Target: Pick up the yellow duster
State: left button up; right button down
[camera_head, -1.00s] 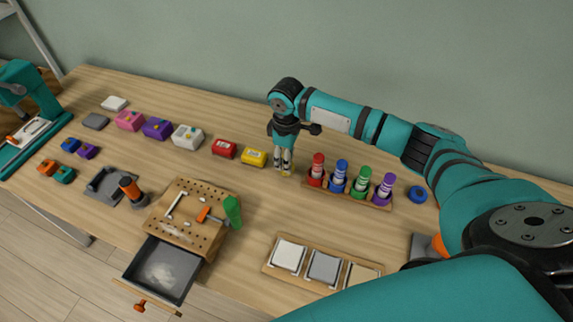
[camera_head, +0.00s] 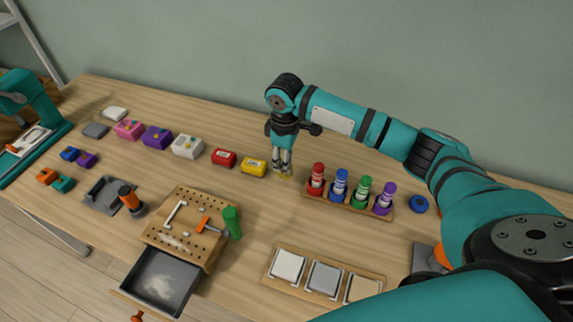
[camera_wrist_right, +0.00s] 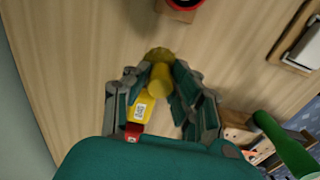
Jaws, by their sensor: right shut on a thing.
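The yellow duster (camera_wrist_right: 158,76) shows between the fingers of my right gripper (camera_wrist_right: 163,82) in the right wrist view, with a rounded darker yellow end past the fingertips. In the head view only a small yellow bit of the duster (camera_head: 286,177) shows under the fingertips. My right gripper (camera_head: 284,168) points down at the table, just right of a yellow box, and is shut on the duster. I cannot tell whether the duster still touches the table. My left gripper is not in view.
A yellow box (camera_head: 253,167) and red box (camera_head: 223,158) stand close left of the gripper. A rack of coloured bottles (camera_head: 348,202) stands close right. A pegboard block (camera_head: 188,227) with an open drawer (camera_head: 160,280) is in front. Bare wood lies between.

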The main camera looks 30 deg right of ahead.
jog(key=s+a+r, duration=0.1)
jog(key=s+a, duration=0.9)
jog(key=shift+s+a+b, duration=0.35)
jog(key=shift+s, duration=0.05)
jog(key=shift+r, duration=0.1)
